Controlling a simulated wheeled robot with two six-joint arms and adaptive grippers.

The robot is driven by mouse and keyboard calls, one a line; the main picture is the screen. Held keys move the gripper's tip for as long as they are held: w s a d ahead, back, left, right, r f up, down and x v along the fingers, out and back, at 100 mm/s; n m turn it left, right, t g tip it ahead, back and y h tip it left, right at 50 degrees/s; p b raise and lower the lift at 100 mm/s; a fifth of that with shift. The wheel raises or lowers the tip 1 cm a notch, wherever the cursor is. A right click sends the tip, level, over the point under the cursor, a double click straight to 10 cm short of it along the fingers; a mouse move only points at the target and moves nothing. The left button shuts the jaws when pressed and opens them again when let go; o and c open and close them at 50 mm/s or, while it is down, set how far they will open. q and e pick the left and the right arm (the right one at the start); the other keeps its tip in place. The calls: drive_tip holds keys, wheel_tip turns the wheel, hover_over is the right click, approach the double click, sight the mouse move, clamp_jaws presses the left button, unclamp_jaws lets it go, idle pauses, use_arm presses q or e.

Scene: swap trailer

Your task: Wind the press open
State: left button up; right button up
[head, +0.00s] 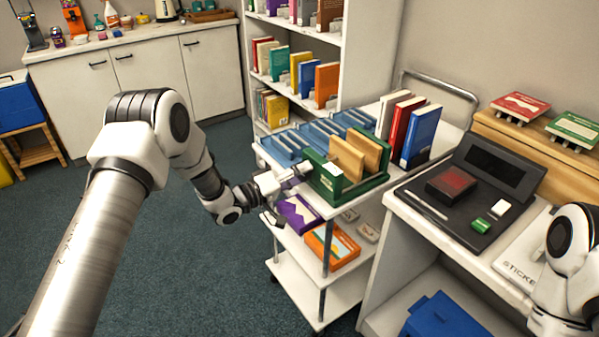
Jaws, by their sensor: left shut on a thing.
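The press (322,176) is a green frame with upright tan wooden boards (357,155) in it. It stands on the top shelf of the white cart. My left gripper (288,181) is at the left end of the press, at its crank side, and is shut on the crank. The fingers hide most of the crank. Whether the boards touch each other or hold something between them is hard to tell. Part of my right arm shows at the right edge, but its gripper is out of view.
Blue holders (318,132) stand behind the press, and white, red and blue books (421,136) stand to its right. A desk with a black device (472,185) is at right.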

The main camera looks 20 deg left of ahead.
use_arm(q)
drive_tip(key=shift+r+n+p, duration=0.2)
drive_tip(key=shift+n+p, duration=0.9)
drive_tip(key=shift+n, duration=5.5)
drive_tip(key=o, duration=1.2)
drive_tip(key=shift+f, duration=0.1)
drive_tip(key=shift+c, duration=0.2)
drive_tip(key=v, duration=1.2)
